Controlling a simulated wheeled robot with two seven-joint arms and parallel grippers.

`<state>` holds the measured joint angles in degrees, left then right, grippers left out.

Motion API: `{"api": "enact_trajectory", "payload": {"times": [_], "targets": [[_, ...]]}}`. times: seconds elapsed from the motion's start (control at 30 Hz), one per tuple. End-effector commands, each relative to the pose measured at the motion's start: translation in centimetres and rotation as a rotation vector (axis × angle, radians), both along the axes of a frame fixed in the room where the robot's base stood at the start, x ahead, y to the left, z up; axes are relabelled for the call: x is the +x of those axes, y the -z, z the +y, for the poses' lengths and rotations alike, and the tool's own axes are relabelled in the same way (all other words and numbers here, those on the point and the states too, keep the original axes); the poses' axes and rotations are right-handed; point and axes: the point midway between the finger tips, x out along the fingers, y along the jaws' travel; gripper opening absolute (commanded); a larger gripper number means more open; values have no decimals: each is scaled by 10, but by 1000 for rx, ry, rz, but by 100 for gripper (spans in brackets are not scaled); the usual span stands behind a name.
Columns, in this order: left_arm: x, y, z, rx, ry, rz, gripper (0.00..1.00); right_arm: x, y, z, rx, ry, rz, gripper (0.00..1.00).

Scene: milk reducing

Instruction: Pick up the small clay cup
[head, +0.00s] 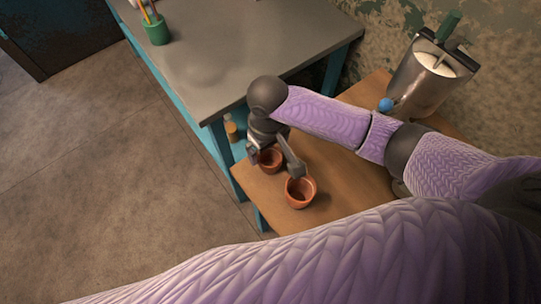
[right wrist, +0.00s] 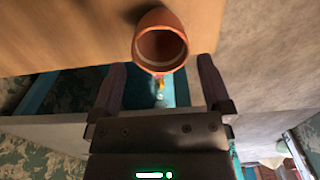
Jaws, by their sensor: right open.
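Two brown-orange clay cups stand upright on the wooden table. The smaller cup (head: 270,159) is near the table's left edge, and the larger cup (head: 300,193) is closer to me. My right gripper (head: 275,165) is open, with its fingers reaching down on either side of the smaller cup. In the right wrist view, one clay cup (right wrist: 162,45) lies ahead, in line with the gap between the open fingers (right wrist: 161,72). The gap there is empty. My left gripper is not in view.
A metal pot (head: 425,85) with white contents stands at the table's back right. A grey-topped workbench (head: 225,60) with a green pencil cup (head: 157,31) is at the back. A small orange bottle (head: 231,128) stands on the bench's lower shelf.

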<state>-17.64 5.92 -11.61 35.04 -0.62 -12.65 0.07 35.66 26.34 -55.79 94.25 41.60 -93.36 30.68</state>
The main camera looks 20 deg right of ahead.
Motion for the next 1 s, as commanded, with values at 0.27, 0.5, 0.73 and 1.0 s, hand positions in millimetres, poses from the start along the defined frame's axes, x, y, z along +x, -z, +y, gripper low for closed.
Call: {"api": "enact_trajectory", "payload": {"times": [0.27, 0.5, 0.73, 1.0], "targets": [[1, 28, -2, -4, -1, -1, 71, -8, 54, -1, -2, 0, 2, 100], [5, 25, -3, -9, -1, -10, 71, -7, 54, -1, 0, -1, -2, 96], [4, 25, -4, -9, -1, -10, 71, -7, 54, -1, 0, -1, -2, 47], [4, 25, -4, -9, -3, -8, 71, -7, 54, -1, 0, -1, -2, 19]]}}
